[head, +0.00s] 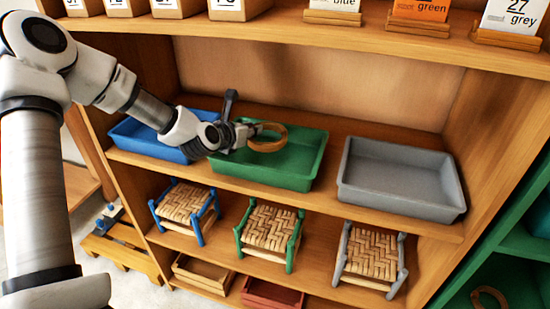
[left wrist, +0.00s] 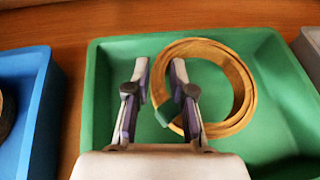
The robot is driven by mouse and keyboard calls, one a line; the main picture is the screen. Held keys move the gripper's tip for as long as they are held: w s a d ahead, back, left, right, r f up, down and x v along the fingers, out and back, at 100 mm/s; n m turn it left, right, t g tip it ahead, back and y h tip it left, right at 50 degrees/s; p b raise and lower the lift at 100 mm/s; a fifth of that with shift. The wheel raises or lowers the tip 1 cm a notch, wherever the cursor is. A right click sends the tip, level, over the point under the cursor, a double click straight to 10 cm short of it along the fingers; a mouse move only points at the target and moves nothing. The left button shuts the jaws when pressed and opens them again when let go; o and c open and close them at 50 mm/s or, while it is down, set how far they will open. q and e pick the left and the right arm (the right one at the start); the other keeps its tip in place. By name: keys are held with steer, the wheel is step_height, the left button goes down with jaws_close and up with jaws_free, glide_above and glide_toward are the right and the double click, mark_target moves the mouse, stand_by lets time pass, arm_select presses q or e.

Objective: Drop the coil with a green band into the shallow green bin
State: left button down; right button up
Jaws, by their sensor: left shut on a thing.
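The tan coil (head: 266,147) is held over the shallow green bin (head: 290,178) on the middle shelf. In the left wrist view the coil (left wrist: 247,92) shows a small green band at its left side, close to my fingers, inside the outline of the green bin (left wrist: 100,85). My left gripper (head: 252,133) is shut on the near side of the coil; its fingers (left wrist: 160,85) also show in the left wrist view. I cannot tell exactly how high the coil is above the bin floor. My right gripper is not in view.
A blue bin (head: 130,139) stands left of the green one, with part of a dark round thing (left wrist: 5,115) inside. A grey bin (head: 400,180) at the right is empty. Small woven stools (head: 268,228) stand on the shelf below. The upper shelf (head: 400,40) overhangs the bins.

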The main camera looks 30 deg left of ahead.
arm_select(q)
steer(key=shift+s+d+r, duration=0.1)
steer(key=shift+s+r, duration=0.1)
steer(key=shift+s, duration=0.05)
steer(key=c, duration=0.9)
jaws_free()
steer(key=shift+w+f, duration=0.1)
steer(key=v, duration=0.7)
steer(key=shift+s, duration=0.25)
